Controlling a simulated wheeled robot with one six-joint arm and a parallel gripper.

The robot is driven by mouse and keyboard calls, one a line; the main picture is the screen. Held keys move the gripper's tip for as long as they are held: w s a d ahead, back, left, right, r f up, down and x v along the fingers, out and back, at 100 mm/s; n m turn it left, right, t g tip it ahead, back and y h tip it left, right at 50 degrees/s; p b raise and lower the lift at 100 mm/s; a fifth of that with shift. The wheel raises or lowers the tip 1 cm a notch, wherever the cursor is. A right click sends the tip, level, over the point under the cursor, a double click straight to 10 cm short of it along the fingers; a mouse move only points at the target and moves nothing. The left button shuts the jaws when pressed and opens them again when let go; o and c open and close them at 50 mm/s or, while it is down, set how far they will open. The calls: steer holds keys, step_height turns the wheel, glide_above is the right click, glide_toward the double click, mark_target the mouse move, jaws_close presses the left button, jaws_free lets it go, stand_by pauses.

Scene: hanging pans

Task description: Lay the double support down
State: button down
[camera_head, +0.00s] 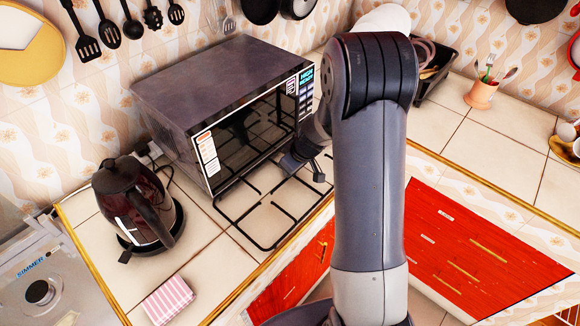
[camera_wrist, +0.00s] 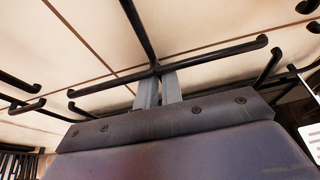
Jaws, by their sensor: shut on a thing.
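The double support is a black wire frame with prongs (camera_head: 262,249). In the head view it spans the pale tiled counter in front of the microwave. In the wrist view its dark bars and upturned ends (camera_wrist: 215,55) stand out against the tiles. My gripper (camera_head: 318,175) is at the support's right side, partly hidden behind my arm. In the wrist view the two grey fingers (camera_wrist: 158,82) are shut on a bar of the support, close to where bars cross. I cannot tell whether the support touches the counter or is held slightly above it.
A microwave (camera_head: 190,100) stands close behind the support. A dark kettle (camera_head: 130,200) and a folded striped cloth (camera_head: 168,301) are to the left. A utensil cup (camera_head: 481,93) stands at the back right.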

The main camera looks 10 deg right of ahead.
steer(key=c, duration=1.5)
jaws_free()
steer(key=shift+r, duration=0.1)
steer(key=b+v, duration=0.1)
steer(key=v, duration=0.9)
steer(key=shift+r, duration=0.35)
steer(key=shift+s, duration=0.1)
steer(key=p+x, duration=0.1)
steer(key=x, duration=0.9)
steer(key=shift+f, duration=0.3)
steer(key=shift+r+p, duration=0.35)
steer(key=shift+r, duration=0.65)
